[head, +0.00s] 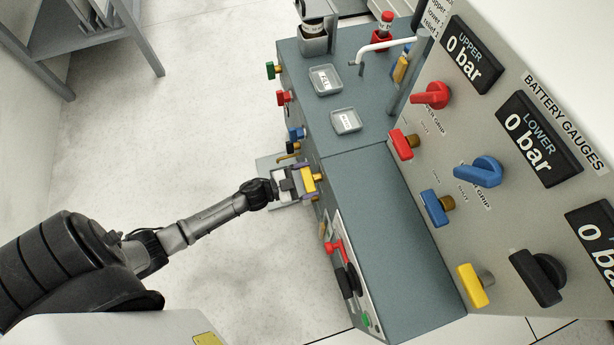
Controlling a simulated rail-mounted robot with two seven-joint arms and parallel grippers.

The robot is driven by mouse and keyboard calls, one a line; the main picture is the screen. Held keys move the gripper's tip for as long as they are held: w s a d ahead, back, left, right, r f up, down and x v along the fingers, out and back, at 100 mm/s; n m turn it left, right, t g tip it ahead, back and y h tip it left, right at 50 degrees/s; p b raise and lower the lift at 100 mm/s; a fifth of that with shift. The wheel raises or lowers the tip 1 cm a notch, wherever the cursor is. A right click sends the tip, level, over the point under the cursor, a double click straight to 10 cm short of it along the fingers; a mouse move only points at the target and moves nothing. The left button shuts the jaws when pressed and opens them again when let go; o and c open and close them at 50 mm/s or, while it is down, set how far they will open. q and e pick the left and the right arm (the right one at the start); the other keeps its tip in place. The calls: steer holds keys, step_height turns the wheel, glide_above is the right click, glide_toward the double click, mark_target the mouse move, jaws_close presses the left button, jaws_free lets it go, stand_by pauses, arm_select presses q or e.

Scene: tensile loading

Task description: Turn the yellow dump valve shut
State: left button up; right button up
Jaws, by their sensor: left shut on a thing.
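A yellow valve handle (308,180) is on the front side of the grey-blue bench, low among a row of coloured valves. My left gripper (300,183) reaches in from the left and is shut on this yellow handle. The fingers partly hide the handle and its stem. A second yellow valve handle (472,285) is on the sloped gauge panel at the right, with no gripper near it. I cannot read a label at either yellow valve. My right gripper is not in view.
Green (271,70), red (284,97) and blue (296,134) valves sit along the bench front beside my gripper. The gauges (527,134) that are readable show 0 bar.

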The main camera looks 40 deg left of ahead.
arm_select(q)
steer(key=m+p, duration=0.1)
steer(key=m, duration=0.1)
steer(key=shift+r+m, duration=0.1)
steer(key=shift+m, duration=0.3)
steer(key=m+p, duration=0.1)
steer(key=m, duration=0.2)
steer(key=shift+m, duration=0.3)
steer(key=m, duration=0.4)
steer(key=shift+m, duration=2.1)
steer(key=o, duration=0.7)
steer(key=shift+o, duration=0.2)
